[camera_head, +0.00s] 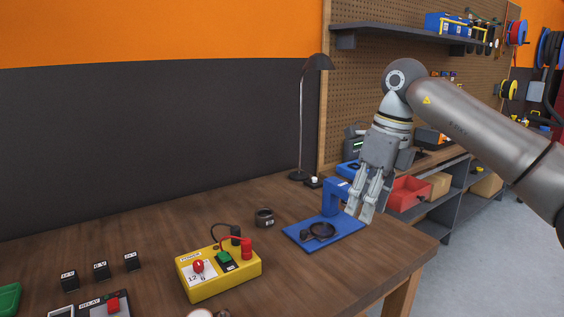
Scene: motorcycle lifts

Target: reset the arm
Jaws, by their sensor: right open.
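My right arm comes in from the right edge. Its gripper (362,208) points down over the right end of the wooden workbench (367,262). The gripper is open, and nothing shows between its fingers. It is in front of and to the right of a blue stand (338,230) with a flat base, an upright post and a dark round ring on the base. I cannot tell whether the fingers touch the stand. My left gripper is not in view.
A yellow box (220,277) with red and black plugs stands at the bench's front. Small black blocks (101,271) sit at the left. A desk lamp (301,125) stands at the back. A red bin (408,193) is on shelving behind my gripper.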

